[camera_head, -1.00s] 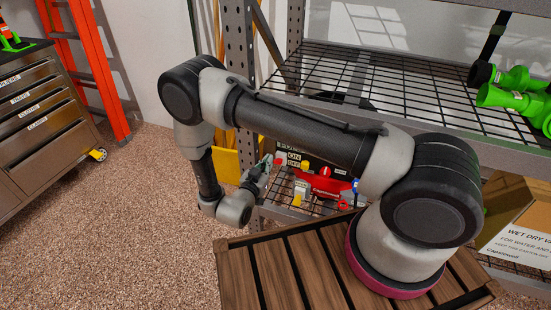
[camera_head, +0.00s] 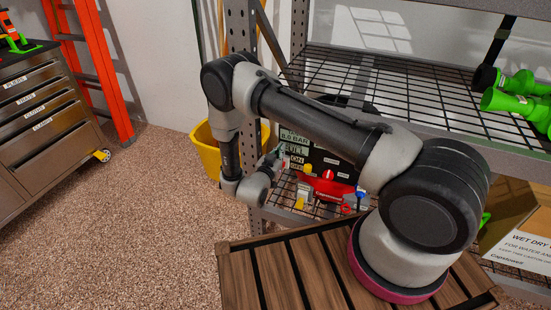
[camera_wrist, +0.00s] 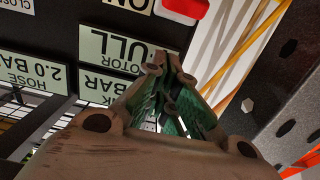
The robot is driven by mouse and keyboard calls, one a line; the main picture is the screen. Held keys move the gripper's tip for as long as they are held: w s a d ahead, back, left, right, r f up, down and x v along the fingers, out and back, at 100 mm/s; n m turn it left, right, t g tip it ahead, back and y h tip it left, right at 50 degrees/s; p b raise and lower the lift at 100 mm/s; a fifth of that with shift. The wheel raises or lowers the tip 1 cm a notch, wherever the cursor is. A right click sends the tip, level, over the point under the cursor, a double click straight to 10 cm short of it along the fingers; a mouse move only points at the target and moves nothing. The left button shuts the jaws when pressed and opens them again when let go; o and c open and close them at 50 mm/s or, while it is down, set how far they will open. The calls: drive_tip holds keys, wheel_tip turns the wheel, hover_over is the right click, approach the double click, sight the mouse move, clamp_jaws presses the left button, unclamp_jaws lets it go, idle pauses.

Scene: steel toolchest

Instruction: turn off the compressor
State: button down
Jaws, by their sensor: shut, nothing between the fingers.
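The compressor's dark panel (camera_head: 322,158) stands on the lower rack shelf, partly hidden behind my arm. Its pale labels read 8.0 BAR, FULL and ON. Red parts (camera_head: 327,187), a yellow piece and a blue piece sit in front of it. In the wrist view the panel's labels appear upside down, including the FULL motor label (camera_wrist: 125,50). A red and white part (camera_wrist: 183,8) is at the top edge there, cut off by the frame. My gripper (camera_head: 279,157) is shut and empty at the panel's left side. Its fingertips (camera_wrist: 168,68) overlap the FULL label's edge; contact cannot be told.
A perforated rack post (camera_head: 241,45) stands left of the panel, close to my gripper. A yellow bucket (camera_head: 206,150) is behind my forearm. The wire upper shelf (camera_head: 400,95) is above. A wooden slatted crate (camera_head: 300,265) is in front. Open floor lies at left.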

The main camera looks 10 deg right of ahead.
drive_tip(key=shift+s+a+f, duration=0.2)
drive_tip(key=shift+f, duration=0.25)
drive_tip(key=shift+s+a+f, duration=0.2)
drive_tip(key=shift+f, duration=0.2)
drive_tip(key=shift+s+a+f, duration=0.1)
drive_tip(key=shift+s+f, duration=0.2)
drive_tip(key=shift+f, duration=0.45)
